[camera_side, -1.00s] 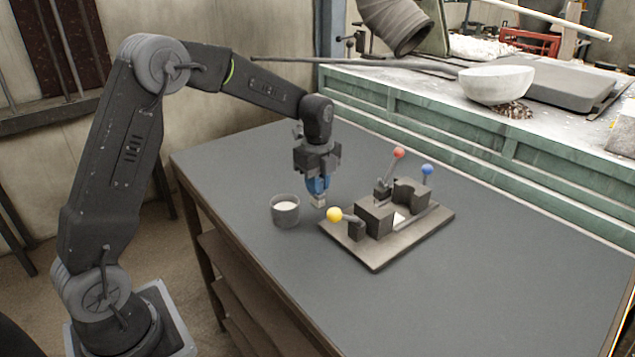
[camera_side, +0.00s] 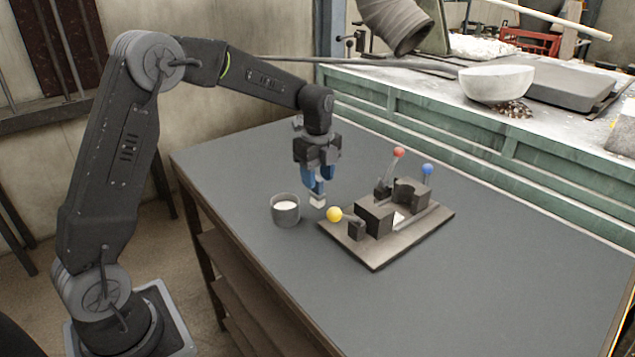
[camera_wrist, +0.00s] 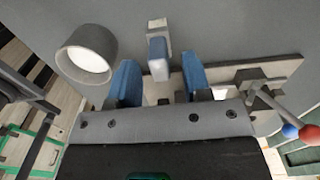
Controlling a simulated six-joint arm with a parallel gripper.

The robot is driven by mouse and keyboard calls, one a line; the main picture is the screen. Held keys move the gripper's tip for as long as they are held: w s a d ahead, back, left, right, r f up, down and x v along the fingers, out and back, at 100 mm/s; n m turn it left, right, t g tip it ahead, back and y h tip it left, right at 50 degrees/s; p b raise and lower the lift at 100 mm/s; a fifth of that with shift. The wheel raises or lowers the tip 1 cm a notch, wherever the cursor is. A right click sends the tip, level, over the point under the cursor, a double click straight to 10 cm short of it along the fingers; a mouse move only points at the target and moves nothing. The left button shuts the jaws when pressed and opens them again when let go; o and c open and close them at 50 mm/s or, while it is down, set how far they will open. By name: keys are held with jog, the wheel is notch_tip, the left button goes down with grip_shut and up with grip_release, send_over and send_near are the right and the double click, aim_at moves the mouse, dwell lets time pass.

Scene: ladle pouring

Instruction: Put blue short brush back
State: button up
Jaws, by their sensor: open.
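The blue short brush (camera_wrist: 157,56) has a pale-topped blue handle and a light block at its far end in the wrist view. In the side view its light block (camera_side: 317,202) shows just below my gripper (camera_side: 318,186), between the cup and the fixture. My gripper is open. Its blue fingers stand on either side of the brush handle, with gaps visible in the wrist view (camera_wrist: 159,72). The fingers hide part of the brush in the side view. I cannot tell whether its block rests on the table.
A grey cup (camera_side: 285,212) with white contents stands left of the brush. The front table area (camera_side: 480,290) is clear.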

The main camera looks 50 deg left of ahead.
aim_at(317, 178)
notch_tip(317, 178, up, 10)
jog(key=s+d+r+n+t, duration=0.1)
jog(key=s+d+r+n, duration=0.1)
jog(key=s+d+n, duration=0.3)
jog(key=s+d+r+n+t, duration=0.1)
jog(key=s+r+n, duration=0.2)
jog(key=s, duration=0.4)
jog(key=s+d+f+n+t, duration=0.1)
jog(key=s+d+f+n, duration=0.1)
jog(key=s+n, duration=0.3)
jog(key=s+d+f+n+t, duration=0.2)
jog(key=s+n, duration=0.3)
jog(key=s, duration=0.4)
jog(key=shift+d+f+t, duration=0.25)
jog(key=shift+f+t, duration=0.05)
jog(key=shift+f, duration=0.3)
